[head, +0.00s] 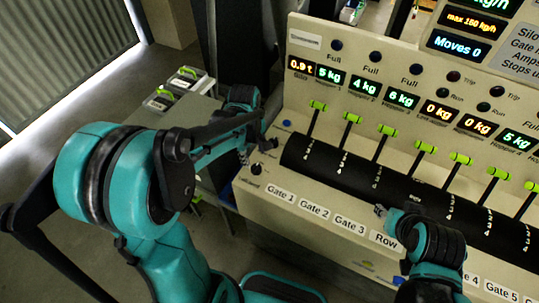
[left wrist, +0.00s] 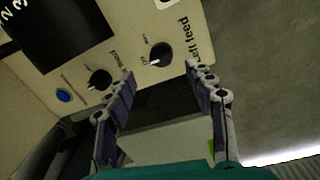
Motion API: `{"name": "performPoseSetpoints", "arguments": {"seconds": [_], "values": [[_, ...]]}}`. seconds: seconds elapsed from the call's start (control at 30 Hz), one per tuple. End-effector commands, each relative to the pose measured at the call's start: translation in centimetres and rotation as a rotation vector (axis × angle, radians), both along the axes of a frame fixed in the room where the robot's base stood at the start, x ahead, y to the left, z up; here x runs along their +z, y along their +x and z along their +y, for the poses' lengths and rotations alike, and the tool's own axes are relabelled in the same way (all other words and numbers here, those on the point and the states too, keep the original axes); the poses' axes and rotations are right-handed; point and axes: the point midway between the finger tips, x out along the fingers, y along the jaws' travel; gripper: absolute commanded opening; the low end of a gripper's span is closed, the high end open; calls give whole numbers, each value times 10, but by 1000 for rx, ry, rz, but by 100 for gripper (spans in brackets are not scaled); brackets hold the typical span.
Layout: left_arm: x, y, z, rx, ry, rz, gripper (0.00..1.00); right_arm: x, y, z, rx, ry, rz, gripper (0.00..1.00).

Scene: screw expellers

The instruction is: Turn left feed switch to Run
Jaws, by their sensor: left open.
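In the left wrist view the left feed switch (left wrist: 160,55) is a round black knob with a white pointer mark, on the beige panel beside the "left feed" label. Its pointer is toward the small lettering on its left side; I cannot read the position surely. My left gripper (left wrist: 157,77) is open, with its fingers apart on either side of the knob's line and nothing between them. In the head view the left gripper (head: 250,148) is at the console's left end, where it hides part of the panel. My right gripper (head: 382,210) is over the console front; its jaws are unclear.
A second black knob (left wrist: 98,80) and a blue button (left wrist: 63,95) sit close by on the panel. Levers with green handles (head: 386,130) stand along the black roller cover (head: 330,165). A grey table (head: 190,110) with small items stands left of the console.

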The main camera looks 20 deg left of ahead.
Motion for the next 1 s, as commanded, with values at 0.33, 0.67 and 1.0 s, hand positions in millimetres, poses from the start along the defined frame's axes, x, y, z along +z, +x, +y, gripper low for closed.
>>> {"name": "performPoseSetpoints", "arguments": {"seconds": [0.33,0.67,1.0], "values": [[-56,4,-1,0,0,-1,54,-21,0,0,0,0,0,40],[-75,5,-2,-1,0,-1,54,-26,0,0,0,0,0,40],[-75,5,-2,-2,0,-1,9,-25,0,0,0,0,0,40]]}}
